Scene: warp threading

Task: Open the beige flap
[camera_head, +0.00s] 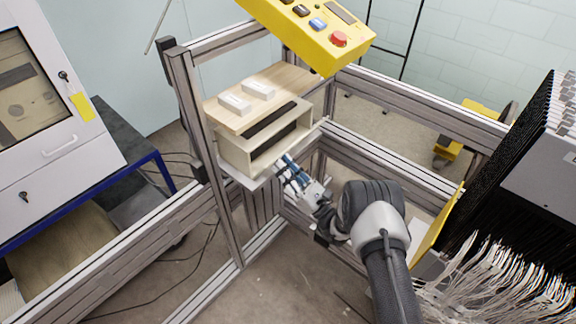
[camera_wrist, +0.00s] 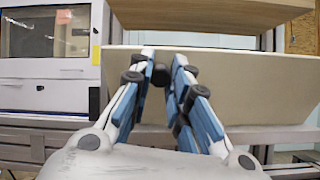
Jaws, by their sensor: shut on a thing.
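The beige flap (camera_wrist: 255,90) is a wide, plain panel across the middle and right of the wrist view. In the head view a beige box front (camera_head: 237,152) with dark openings sits under a wooden shelf. I cannot clearly tell the flap's angle there. My gripper (camera_head: 287,163) reaches the lower front of this box from the right. In the wrist view my gripper's blue and white fingers (camera_wrist: 163,65) lie over the flap's left part and are closed around a small dark piece. The fingers hide most of the contact, so I cannot tell exactly what part is held.
The wooden shelf (camera_head: 275,80) above carries two small white blocks (camera_head: 235,103). A yellow control box (camera_head: 315,35) hangs over it. Grey frame posts (camera_head: 205,150) stand close on the left. A black rack with pale threads (camera_head: 510,285) is at the right.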

